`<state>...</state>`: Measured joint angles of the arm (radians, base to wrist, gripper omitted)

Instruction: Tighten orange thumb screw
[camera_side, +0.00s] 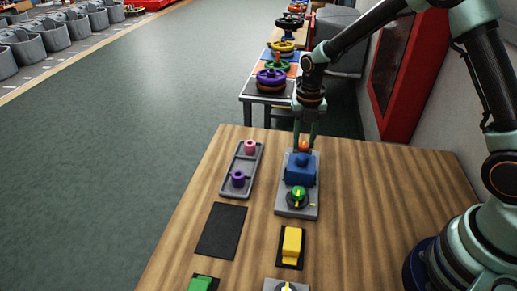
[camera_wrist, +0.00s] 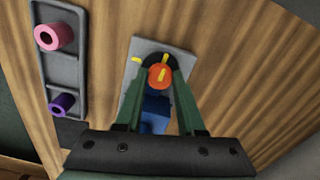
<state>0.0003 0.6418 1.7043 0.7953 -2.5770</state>
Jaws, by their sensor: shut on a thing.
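The orange thumb screw (camera_side: 304,145) stands at the far end of a grey plate (camera_side: 312,210), beyond a blue block (camera_side: 300,171). My gripper (camera_side: 305,138) reaches down from above and is shut on the screw, which still appears seated at the plate. In the wrist view the orange screw (camera_wrist: 160,73) shows between my two green fingers, with a yellow mark on its top and a black dial with another yellow mark around it. The blue block (camera_wrist: 155,115) is partly hidden by the fingers. The screw's thread is hidden.
A green knob (camera_side: 298,193) sits on the plate's near end. A grey tray (camera_side: 241,170) to the left holds a pink ring (camera_side: 250,147) and a purple ring (camera_side: 238,179). The wooden table right of the plate is clear.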

